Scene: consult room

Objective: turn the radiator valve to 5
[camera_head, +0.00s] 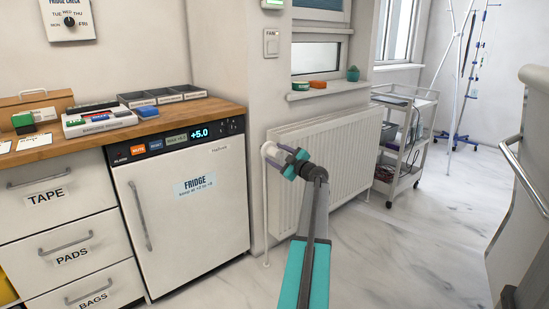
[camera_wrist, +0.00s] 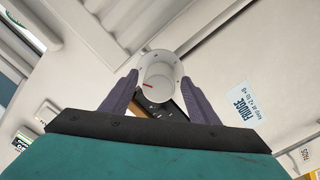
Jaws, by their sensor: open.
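The radiator valve (camera_head: 268,149) is a white round knob at the left end of the white ribbed radiator (camera_head: 345,155), with a pipe running down to the floor. In the wrist view the valve knob (camera_wrist: 158,80) shows end-on, with a red mark on its face; I cannot read any numbers. My gripper (camera_head: 285,157) is at the valve. In the wrist view its two purple fingers (camera_wrist: 158,98) are apart, one on each side of the knob. I cannot tell whether they touch it.
A white fridge (camera_head: 200,190) with a lit display stands left of the valve, under a wooden counter (camera_head: 75,138). A window sill (camera_head: 320,90) is above the radiator. A trolley (camera_head: 405,150) stands to the right. The floor (camera_head: 410,245) at front right is clear.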

